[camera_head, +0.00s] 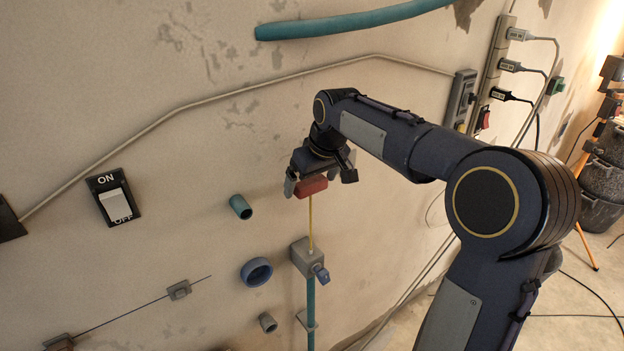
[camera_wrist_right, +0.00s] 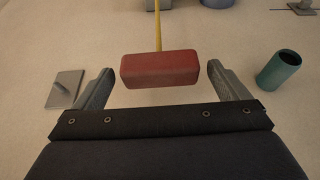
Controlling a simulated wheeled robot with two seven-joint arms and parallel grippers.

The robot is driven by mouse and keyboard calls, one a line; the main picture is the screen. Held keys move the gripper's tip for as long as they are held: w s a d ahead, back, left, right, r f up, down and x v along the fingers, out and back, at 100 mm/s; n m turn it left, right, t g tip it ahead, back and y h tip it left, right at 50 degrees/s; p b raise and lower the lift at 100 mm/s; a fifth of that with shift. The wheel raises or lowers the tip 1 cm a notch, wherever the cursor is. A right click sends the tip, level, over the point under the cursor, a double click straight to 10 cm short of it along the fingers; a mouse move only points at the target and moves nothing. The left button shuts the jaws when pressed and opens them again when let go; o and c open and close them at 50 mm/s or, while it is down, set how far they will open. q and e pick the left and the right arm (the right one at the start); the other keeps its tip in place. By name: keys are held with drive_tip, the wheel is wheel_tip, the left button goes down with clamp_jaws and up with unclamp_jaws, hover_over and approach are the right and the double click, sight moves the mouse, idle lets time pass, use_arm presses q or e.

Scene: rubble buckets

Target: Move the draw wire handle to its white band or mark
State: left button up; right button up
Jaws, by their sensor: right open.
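The draw wire handle is a red block (camera_head: 311,187) by the wall. A thin yellow wire (camera_head: 310,222) runs from it straight down to a grey wall box (camera_head: 308,257). My right gripper (camera_head: 318,180) is open around the handle. In the right wrist view the red handle (camera_wrist_right: 160,69) lies between the two spread fingers, with a gap on each side, and the yellow wire (camera_wrist_right: 157,25) leaves its far side. I cannot make out a white band or mark on the wire. My left gripper is not in view.
A teal pipe stub (camera_head: 240,206), a blue ring (camera_head: 256,272) and a small grey stub (camera_head: 267,322) stick out left of the wire. An ON/OFF switch (camera_head: 114,198) is farther left. Outlets (camera_head: 461,98) and cables are at right. Dark buckets (camera_head: 603,180) stand far right.

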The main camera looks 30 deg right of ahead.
drive_tip(key=v, duration=0.7)
drive_tip(key=shift+r+b, duration=0.35)
drive_tip(key=shift+r, duration=0.05)
drive_tip(key=shift+s, duration=0.15)
drive_tip(key=s+a+f+m+y, duration=0.1)
drive_tip(key=s+a+f, duration=0.2)
drive_tip(key=s+f, duration=0.2)
drive_tip(key=s+a+f+y, duration=0.1)
drive_tip(key=s+a+f, duration=0.3)
drive_tip(key=s, duration=0.8)
drive_tip(key=s+a+f+m+t+y, duration=0.1)
drive_tip(key=s+a+f, duration=0.3)
drive_tip(key=s+f, duration=0.3)
drive_tip(key=shift+s+a+f+m, duration=0.25)
drive_tip(key=shift+s+m, duration=0.05)
drive_tip(key=shift+s, duration=0.75)
idle(0.3)
